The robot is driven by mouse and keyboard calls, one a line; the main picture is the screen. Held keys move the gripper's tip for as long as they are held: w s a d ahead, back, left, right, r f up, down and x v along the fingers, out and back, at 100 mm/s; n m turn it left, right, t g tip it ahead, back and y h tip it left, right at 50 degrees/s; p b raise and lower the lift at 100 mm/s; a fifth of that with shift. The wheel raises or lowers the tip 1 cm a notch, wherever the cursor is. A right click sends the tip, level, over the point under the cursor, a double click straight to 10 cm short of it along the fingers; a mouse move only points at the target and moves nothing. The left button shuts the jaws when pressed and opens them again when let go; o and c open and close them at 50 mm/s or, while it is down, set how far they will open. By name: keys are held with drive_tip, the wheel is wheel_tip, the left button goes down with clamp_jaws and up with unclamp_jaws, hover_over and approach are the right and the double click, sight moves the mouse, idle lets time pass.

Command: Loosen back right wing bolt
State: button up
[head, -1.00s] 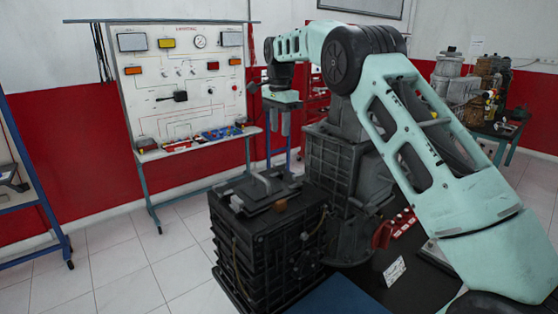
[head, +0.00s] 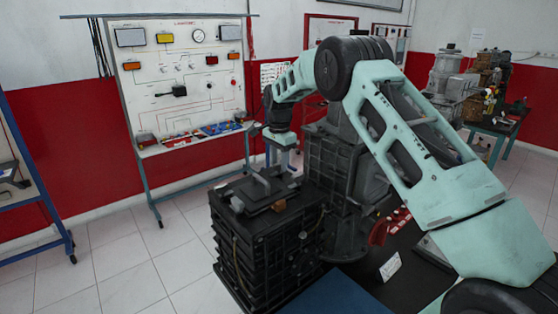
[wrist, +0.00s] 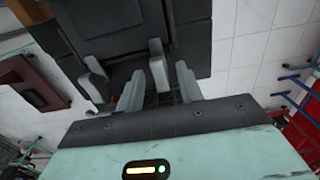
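The dark battery-like box (head: 262,240) stands at centre left in the head view, with grey wing bolts on its top. My gripper (head: 283,165) is above the back right part of its lid, fingers pointing down. In the wrist view my gripper (wrist: 160,90) is open, with a grey finger on each side. A grey wing bolt (wrist: 158,68) shows between the fingers, seemingly free of both. Another grey upright part (wrist: 93,80) stands to the left of the fingers. Whether the fingertips are level with the bolt is hard to tell.
A large grey engine block (head: 335,170) stands close to the right of the box. A brown knob (head: 280,205) sits on the lid's near side. A lighting trainer board (head: 180,80) stands behind. Tiled floor is clear at left.

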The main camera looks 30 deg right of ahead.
clamp_jaws()
drive_tip(key=shift+n, duration=0.3)
drive_tip(key=n, duration=0.3)
drive_tip(key=shift+n+b, duration=0.3)
drive_tip(key=shift+b, duration=0.1)
drive_tip(key=n, duration=0.9)
drive_tip(key=shift+r+b, duration=0.1)
drive_tip(key=shift+b, duration=0.2)
drive_tip(key=n, duration=0.4)
drive_tip(key=shift+n, duration=0.3)
drive_tip(key=shift+w, duration=0.1)
